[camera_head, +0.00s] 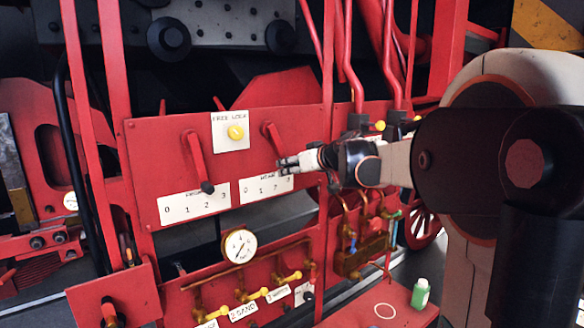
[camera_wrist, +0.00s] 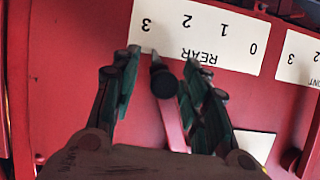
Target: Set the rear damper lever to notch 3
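The rear damper lever is a red bar with a black knob (camera_wrist: 164,84), and its shaft (camera_head: 274,141) shows on the red panel in the head view. Its white REAR scale (camera_wrist: 200,35), marked 0 to 3, appears upside down in the wrist view. The lever's end points close to the 3. My gripper (camera_wrist: 162,65) is open, with one finger on each side of the knob and visible gaps to both. In the head view my gripper (camera_head: 286,163) hides the lever's lower end and stands over the scale (camera_head: 266,186).
A second red lever (camera_head: 196,160) with a black knob and its own 0 to 3 scale (camera_head: 194,204) stands left. A white plate with a yellow knob (camera_head: 235,132) sits between. A gauge (camera_head: 240,246), yellow-handled valves and a green bottle (camera_head: 420,293) are below.

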